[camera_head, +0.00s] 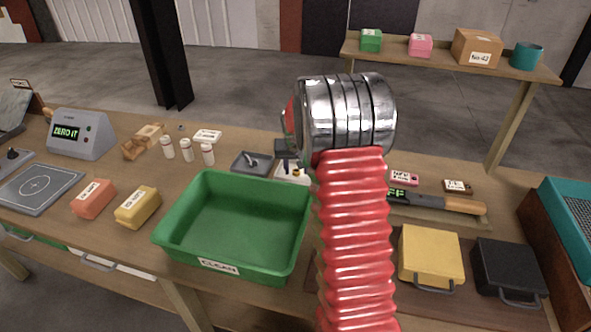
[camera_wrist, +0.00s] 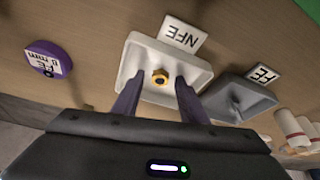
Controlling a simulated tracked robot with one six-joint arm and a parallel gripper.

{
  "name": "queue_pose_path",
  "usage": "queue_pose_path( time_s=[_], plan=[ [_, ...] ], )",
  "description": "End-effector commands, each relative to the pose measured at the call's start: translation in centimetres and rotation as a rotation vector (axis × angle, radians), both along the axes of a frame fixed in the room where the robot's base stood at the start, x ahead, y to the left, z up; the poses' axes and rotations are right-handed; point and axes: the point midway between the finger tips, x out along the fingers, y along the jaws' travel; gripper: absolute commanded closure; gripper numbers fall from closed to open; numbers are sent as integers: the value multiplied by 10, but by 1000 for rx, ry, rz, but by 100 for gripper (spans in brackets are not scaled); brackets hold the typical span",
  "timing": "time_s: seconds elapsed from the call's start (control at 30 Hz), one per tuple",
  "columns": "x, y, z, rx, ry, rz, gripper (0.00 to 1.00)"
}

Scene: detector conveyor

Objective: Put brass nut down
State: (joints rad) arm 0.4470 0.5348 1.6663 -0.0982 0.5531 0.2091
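The brass nut (camera_wrist: 160,77) is a small gold-coloured nut with a dark hole. It appears to lie on the floor of the white tray (camera_wrist: 138,57), beside a card marked NFE (camera_wrist: 181,37). My gripper (camera_wrist: 158,80) is open, with one dark finger on each side of the nut and a visible gap to both. In the head view the nut (camera_head: 296,172) is a small yellow spot at the white tray (camera_head: 283,178). My red arm hides most of the gripper there.
A grey tray (camera_wrist: 222,98) with an FE card stands beside the white tray. A purple round object (camera_wrist: 43,60) lies on the other side. In the head view a green CLEAN bin (camera_head: 180,247) stands in front, with white bottles (camera_head: 187,150) to the left.

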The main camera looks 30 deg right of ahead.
Motion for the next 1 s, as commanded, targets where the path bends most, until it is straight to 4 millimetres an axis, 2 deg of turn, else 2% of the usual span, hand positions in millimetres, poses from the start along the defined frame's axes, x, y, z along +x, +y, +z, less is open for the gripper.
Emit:
queue_pose_path(
  time_s=[0.27,0.7,0.83,1.0],
  plan=[
    [-9,6,27,-1,-3,0,61],
    [-30,21,91,-1,-3,0,61],
    [-35,24,104,0,-2,0,61],
    [-38,26,110,1,1,1,61]
  ],
)
